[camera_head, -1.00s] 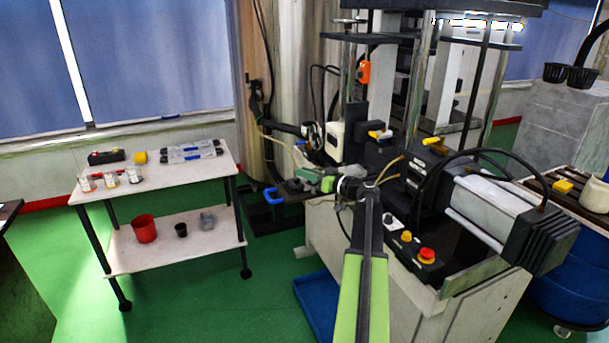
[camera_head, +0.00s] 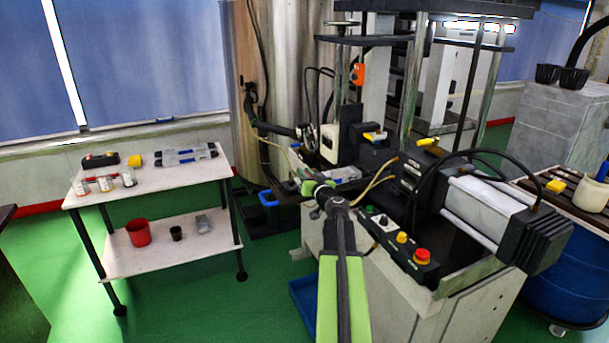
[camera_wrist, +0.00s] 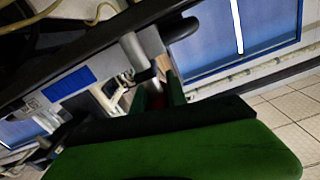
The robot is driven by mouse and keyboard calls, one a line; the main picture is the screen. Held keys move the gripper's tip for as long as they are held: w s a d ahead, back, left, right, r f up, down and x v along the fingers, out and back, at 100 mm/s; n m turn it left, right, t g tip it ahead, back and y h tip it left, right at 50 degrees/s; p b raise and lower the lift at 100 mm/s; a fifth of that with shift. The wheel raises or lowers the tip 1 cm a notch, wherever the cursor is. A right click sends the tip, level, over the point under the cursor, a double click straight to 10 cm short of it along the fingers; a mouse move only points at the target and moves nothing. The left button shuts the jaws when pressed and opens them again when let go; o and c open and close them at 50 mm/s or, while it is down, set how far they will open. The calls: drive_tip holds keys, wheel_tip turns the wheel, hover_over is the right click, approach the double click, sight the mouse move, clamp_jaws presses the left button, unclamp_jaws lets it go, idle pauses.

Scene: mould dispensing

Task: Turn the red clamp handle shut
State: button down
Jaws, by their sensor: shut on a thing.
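My gripper (camera_head: 308,184) is green and sits at the front left of the machine, at the end of my arm. In the wrist view its fingers (camera_wrist: 160,92) are closed around a small dark red piece, the red clamp handle (camera_wrist: 158,101). Most of the handle is hidden by the fingers and the green gripper body. A grey metal post (camera_wrist: 135,50) stands just beyond the fingertips. In the head view the handle cannot be made out behind my gripper.
A control box with a red button (camera_head: 422,256) lies right of my arm. A white motor housing (camera_head: 485,208) and black cable are farther right. A white trolley (camera_head: 150,180) with small bottles and a red cup (camera_head: 139,232) stands left. Green floor lies between.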

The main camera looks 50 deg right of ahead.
idle(0.3)
drive_tip(key=c, duration=1.3)
unclamp_jaws()
drive_tip(key=shift+c, duration=0.2)
